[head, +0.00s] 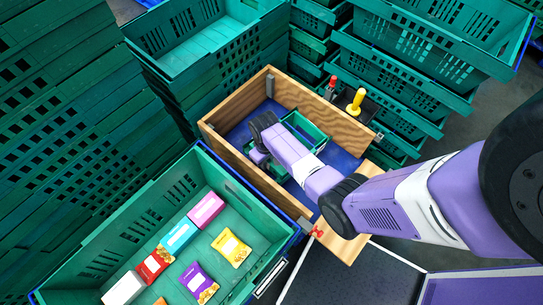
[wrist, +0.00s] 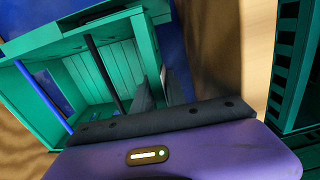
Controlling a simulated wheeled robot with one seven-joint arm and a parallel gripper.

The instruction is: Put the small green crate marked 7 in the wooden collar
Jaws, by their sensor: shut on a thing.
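The wooden collar (head: 239,168) is an open plank box with a blue bottom, in the middle of the head view. A small green crate (head: 309,129) shows inside its outline, mostly hidden under my arm. My gripper (wrist: 160,88) is shut on the wall of the small green crate (wrist: 92,72) in the wrist view, with the crate's open inside facing the camera. In the head view my arm reaches over the collar's near right side and hides the fingertips. No 7 is visible. I cannot tell whether the crate touches the bottom.
A large green crate (head: 100,238) with several coloured food packets stands at the front left. Tall stacks of green crates (head: 65,110) crowd the left and back. A dark holder with a yellow-handled tool (head: 355,101) and a red-handled tool (head: 332,85) sits at the collar's back right.

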